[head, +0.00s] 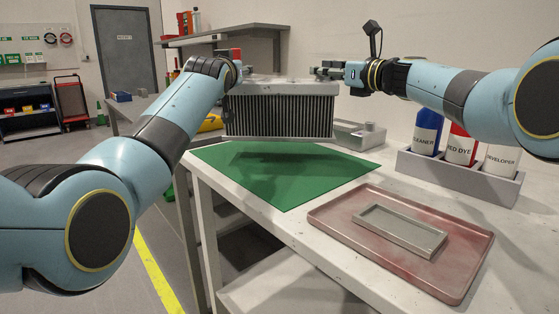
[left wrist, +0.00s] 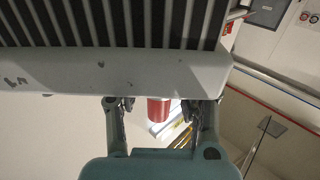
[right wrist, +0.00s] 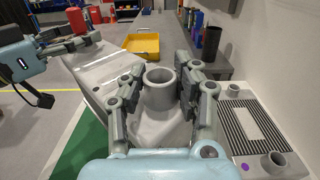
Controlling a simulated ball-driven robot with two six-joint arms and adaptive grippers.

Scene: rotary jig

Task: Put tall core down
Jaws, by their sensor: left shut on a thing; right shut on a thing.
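The tall core (head: 280,112), with dark upright fins and a pale top tank, hangs upright between my two grippers at the back of the bench. A dark shadow lies on the green mat (head: 330,165) in front of and below it; I cannot tell the exact gap. My left gripper (head: 236,67) is shut at the core's left top end, beside a red part (right wrist: 77,20); the left wrist view shows its fingers (left wrist: 158,108) by the pale tank. My right gripper (right wrist: 158,92) is shut around the grey round neck (right wrist: 159,86) on the tank's other end.
A grey fixture (head: 362,134) with a post stands right of the core. A bottle rack (head: 460,175) holds cleaner, red dye and developer. A reddish tray (head: 335,222) with a small grey tray (head: 400,229) lies at front right. The mat's visible surface is clear.

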